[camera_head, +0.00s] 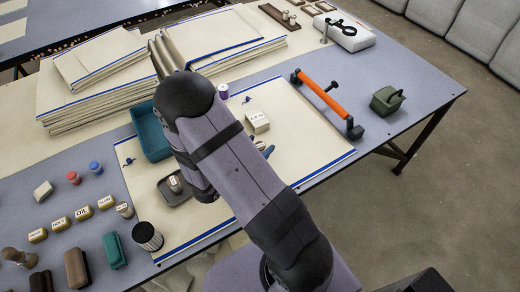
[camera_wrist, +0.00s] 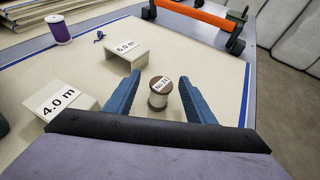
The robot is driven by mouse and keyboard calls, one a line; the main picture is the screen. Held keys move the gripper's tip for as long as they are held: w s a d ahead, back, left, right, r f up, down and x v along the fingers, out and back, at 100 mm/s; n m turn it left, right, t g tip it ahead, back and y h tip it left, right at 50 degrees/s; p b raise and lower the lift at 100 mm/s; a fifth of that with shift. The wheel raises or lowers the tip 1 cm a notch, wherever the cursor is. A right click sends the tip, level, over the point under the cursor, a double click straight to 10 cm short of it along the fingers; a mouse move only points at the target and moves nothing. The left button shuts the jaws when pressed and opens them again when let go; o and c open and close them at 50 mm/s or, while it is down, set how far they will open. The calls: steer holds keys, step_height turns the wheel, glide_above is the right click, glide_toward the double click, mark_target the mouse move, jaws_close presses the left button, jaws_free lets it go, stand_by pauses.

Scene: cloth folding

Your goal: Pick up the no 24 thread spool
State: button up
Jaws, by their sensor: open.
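A small spool (camera_wrist: 159,97) with brown ends, a pale middle and a white label stands upright on the cream cloth (camera_wrist: 215,85) in the wrist view. The label appears to read No 24, but it is small. My gripper (camera_wrist: 160,76) is open, with one blue finger on the left of the spool and one on the right. Gaps show on both sides, so the fingers look apart from it. In the head view my arm covers most of the gripper, and only a blue fingertip (camera_head: 268,151) shows; a small part of the spool (camera_head: 260,145) shows beside it.
White blocks marked 6.0 m (camera_wrist: 137,54) and 4.0 m (camera_wrist: 62,100) stand left of the spool. A purple spool (camera_wrist: 58,29) is farther left. An orange-handled bar (camera_head: 322,93) lies along the right side. A teal tray (camera_head: 150,132) and a stack of cloth (camera_head: 95,85) are left of my arm.

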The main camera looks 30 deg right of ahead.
mark_target(266, 141)
steer(key=shift+p+x, duration=0.5)
steer(key=shift+x, duration=2.2)
steer(key=shift+s+f, duration=0.1)
steer(key=shift+f, duration=0.05)
steer(key=c, duration=1.1)
